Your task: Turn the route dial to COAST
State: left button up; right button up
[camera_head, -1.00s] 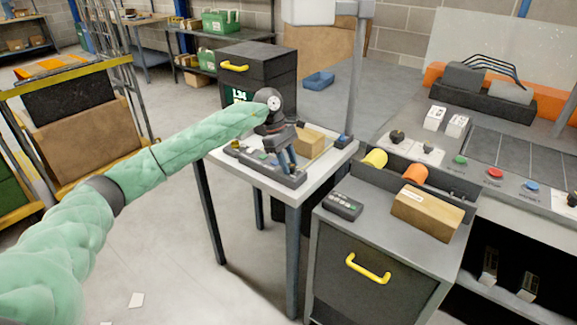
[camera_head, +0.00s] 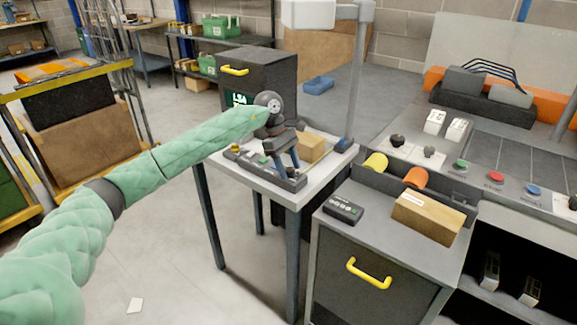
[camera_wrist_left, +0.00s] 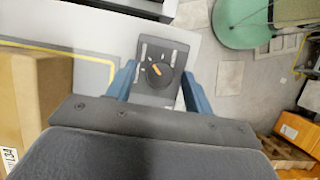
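The route dial (camera_wrist_left: 165,75) is a round black knob with an orange pointer on a dark plate, seen in the left wrist view. Its pointer leans toward the upper left; the plate's white marks are too small to read. My left gripper (camera_wrist_left: 158,82) has its two blue fingers apart, one on each side of the dial plate, with nothing held. I cannot tell whether they touch it. In the head view my left gripper (camera_head: 284,163) points down over the dark control strip (camera_head: 290,182) on the small table, hiding the dial. My right gripper is out of view.
A cardboard box (camera_head: 312,147) stands on the small table (camera_head: 252,181) just behind the gripper. A pole (camera_head: 355,90) rises at its back right. A grey cabinet (camera_head: 385,235) with a remote and a box stands close on the right.

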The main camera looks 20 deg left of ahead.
pick_arm(q)
jog(key=b+v, duration=0.1)
jog(key=v, duration=0.5)
jog(key=shift+w+a+r+b, duration=0.1)
jog(key=shift+a+r+b, duration=0.05)
jog(key=shift+r+b, duration=0.25)
jog(key=shift+a+r, duration=0.15)
jog(key=shift+r, duration=0.3)
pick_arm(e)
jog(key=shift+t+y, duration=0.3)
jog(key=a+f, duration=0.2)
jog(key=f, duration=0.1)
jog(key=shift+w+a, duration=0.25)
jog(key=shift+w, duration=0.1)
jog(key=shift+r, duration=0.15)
